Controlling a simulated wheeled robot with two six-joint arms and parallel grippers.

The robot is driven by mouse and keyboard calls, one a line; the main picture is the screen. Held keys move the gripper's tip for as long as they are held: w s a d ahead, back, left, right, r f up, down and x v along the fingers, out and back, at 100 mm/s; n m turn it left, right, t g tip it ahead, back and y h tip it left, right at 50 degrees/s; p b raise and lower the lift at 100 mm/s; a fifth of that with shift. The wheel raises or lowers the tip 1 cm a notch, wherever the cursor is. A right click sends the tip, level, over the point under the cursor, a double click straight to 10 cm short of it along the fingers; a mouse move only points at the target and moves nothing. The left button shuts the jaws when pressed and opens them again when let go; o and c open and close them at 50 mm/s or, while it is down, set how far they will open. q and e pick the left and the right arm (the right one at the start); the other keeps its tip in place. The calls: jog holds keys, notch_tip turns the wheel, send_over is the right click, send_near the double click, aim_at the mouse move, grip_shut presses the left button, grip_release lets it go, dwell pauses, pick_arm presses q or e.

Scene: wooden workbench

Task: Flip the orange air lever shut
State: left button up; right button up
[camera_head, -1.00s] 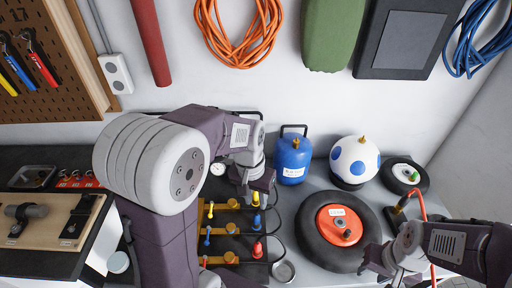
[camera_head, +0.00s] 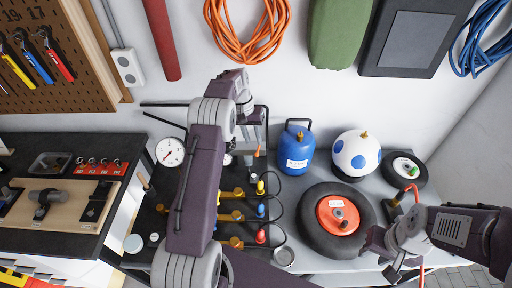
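A row of brass valves (camera_head: 236,217) sits on a dark panel, with yellow (camera_head: 260,187), blue (camera_head: 260,210) and red (camera_head: 260,236) fittings at their right ends. My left arm covers the valves' left ends, where levers may be hidden. A small orange piece (camera_head: 257,152) shows by my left gripper (camera_head: 250,145), above the valves; I cannot tell whether it is the orange lever. The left gripper's fingers are too small and overlapped to read. My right gripper (camera_head: 382,256) is open and empty, at the lower right beside the black tyre (camera_head: 300,226).
A blue tank (camera_head: 295,152) and a white blue-spotted tank (camera_head: 355,157) stand at the back wall. A round gauge (camera_head: 170,152) is left of my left arm. A small round dish (camera_head: 284,256) lies below the valves.

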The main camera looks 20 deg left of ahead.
aim_at(258, 150)
pick_arm(q)
jog(key=f, duration=0.2)
jog(key=f+p, duration=0.1)
jog(key=f, duration=0.1)
jog(key=d+f, duration=0.1)
jog(key=f, duration=0.1)
jog(key=shift+w, duration=0.2)
grip_shut()
jog(key=shift+d+n, duration=0.3)
jog(key=shift+n, duration=0.3)
jog(key=shift+w+d+n+t, duration=0.1)
jog(key=shift+d+n+t, duration=0.2)
jog(key=shift+n, duration=0.4)
grip_release()
